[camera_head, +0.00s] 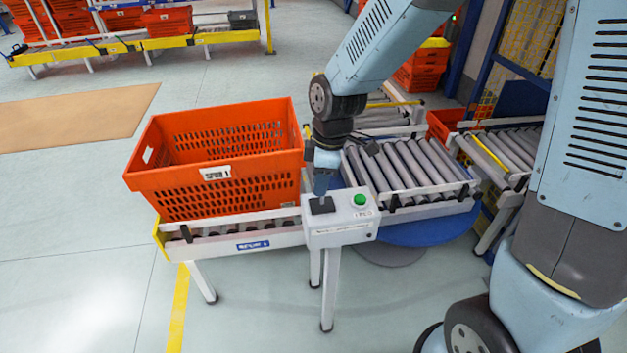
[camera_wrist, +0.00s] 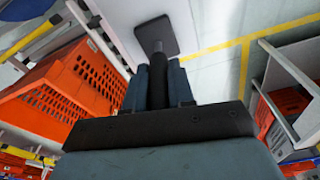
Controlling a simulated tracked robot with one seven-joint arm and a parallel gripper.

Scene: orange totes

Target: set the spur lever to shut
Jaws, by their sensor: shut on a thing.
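The control box (camera_head: 356,231) is a white box on legs at the end of the short roller conveyor, with a black square plate (camera_head: 318,207) and a green button on top. The spur lever (camera_wrist: 157,88) is a black stick rising from the plate, which also shows in the wrist view (camera_wrist: 157,34). My gripper (camera_head: 322,190) comes down from above on the box. In the wrist view its two fingers (camera_wrist: 157,78) are shut on the lever, one on each side. In the head view the fingers hide most of the lever. I cannot tell which setting it stands at.
An orange tote (camera_head: 222,173) stands on the roller conveyor left of the box, close to my gripper. A roller section (camera_head: 412,168) on a blue round base lies to the right. More totes and conveyors stand behind. The floor in front is clear.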

